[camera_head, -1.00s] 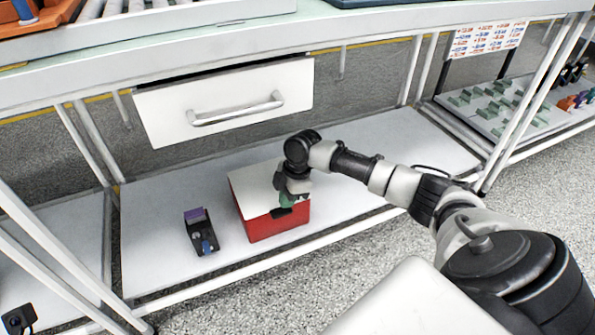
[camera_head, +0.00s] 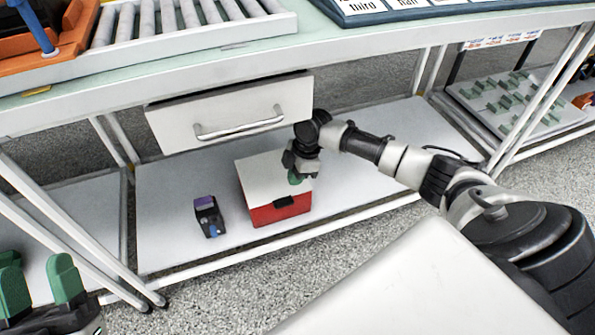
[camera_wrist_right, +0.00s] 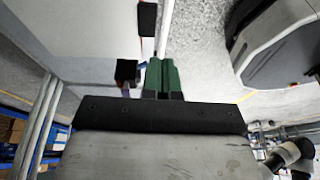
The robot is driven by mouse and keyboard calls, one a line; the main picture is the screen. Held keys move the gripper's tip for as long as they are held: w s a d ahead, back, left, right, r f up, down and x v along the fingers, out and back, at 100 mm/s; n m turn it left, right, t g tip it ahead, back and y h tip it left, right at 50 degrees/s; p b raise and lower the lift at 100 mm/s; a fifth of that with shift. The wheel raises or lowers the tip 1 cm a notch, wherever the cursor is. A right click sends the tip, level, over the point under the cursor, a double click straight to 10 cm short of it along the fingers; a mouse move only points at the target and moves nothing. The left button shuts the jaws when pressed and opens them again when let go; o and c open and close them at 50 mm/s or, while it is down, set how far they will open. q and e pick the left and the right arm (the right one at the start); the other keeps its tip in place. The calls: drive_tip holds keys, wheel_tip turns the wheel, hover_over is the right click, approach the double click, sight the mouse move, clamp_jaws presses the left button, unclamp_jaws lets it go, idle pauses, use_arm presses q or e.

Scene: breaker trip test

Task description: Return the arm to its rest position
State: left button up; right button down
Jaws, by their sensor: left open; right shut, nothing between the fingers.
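My right arm reaches in from the right in the head view, and its gripper (camera_head: 296,178) is over the front right part of a red box with a white lid (camera_head: 262,180). I cannot tell whether it touches the box. In the right wrist view the green fingers of this gripper (camera_wrist_right: 161,75) are together with nothing between them. My left gripper (camera_head: 38,285) is at the lower left of the head view, its green fingers apart and empty.
A small black device with a purple top (camera_head: 208,216) stands on the lower shelf (camera_head: 165,245) left of the box. Bench legs and the shelf's front rail (camera_head: 270,242) are close by. A tray of green parts (camera_head: 505,103) is at right.

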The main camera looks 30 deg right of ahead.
use_arm(q)
drive_tip(key=shift+w+d+f+g, duration=0.1)
drive_tip(key=shift+w+f+g, duration=0.2)
drive_tip(key=shift+g, duration=0.1)
